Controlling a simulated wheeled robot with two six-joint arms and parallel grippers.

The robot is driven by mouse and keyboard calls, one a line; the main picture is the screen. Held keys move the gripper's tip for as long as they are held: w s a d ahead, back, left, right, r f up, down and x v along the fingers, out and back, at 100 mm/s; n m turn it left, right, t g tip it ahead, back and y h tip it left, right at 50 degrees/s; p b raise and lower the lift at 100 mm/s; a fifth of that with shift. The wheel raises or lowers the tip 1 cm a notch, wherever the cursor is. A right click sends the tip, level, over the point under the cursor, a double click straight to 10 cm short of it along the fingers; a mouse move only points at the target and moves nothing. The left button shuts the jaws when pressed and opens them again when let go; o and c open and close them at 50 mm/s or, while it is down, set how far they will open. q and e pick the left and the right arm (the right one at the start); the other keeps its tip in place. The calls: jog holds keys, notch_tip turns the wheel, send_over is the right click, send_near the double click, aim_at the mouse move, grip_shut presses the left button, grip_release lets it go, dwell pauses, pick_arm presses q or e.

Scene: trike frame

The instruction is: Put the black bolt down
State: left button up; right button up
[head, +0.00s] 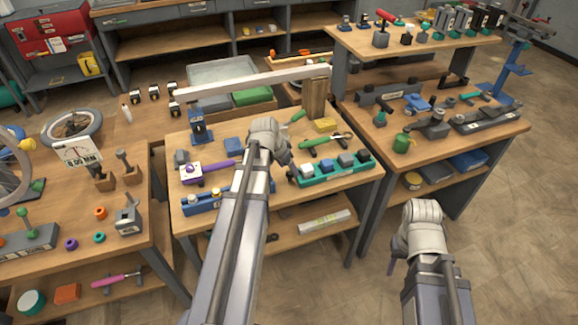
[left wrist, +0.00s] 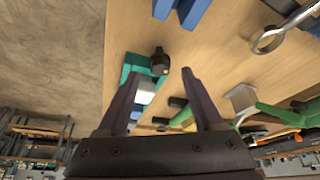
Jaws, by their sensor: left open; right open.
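In the left wrist view, a short black piece with a round head and a small yellow mark (left wrist: 159,61), which looks like the black bolt, stands at the end of a green holder (left wrist: 131,66). My left gripper (left wrist: 161,88) is open, its two dark fingers apart, with nothing clearly held between them. In the head view my left gripper (head: 289,169) is low over the middle table, beside the left end of the green holder (head: 318,178); its forearm and wrist hide part of this spot. My right gripper (head: 391,264) is off the table over the floor, mostly hidden by its wrist.
A long white beam (head: 255,82) spans the table's back on a blue stand (head: 200,123) and a wooden block (head: 316,97). Small blocks fill the green holder. The right table (head: 480,130) carries more tools.

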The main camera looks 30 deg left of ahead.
pick_arm(q)
jog(key=p+v, duration=0.8)
jog(key=v, duration=0.2)
jog(key=s+d+g+y, duration=0.1)
jog(key=s+d, duration=0.3)
jog(key=d, duration=0.6)
jog(key=s+d+f+g, duration=0.1)
jog(key=s+d, duration=0.3)
jog(key=d, duration=0.6)
jog(key=s+d+m+g+y, duration=0.1)
jog(key=s+d, duration=0.3)
jog(key=d, duration=0.7)
jog(key=shift+f+g+y, duration=0.3)
jog(key=shift+g, duration=0.6)
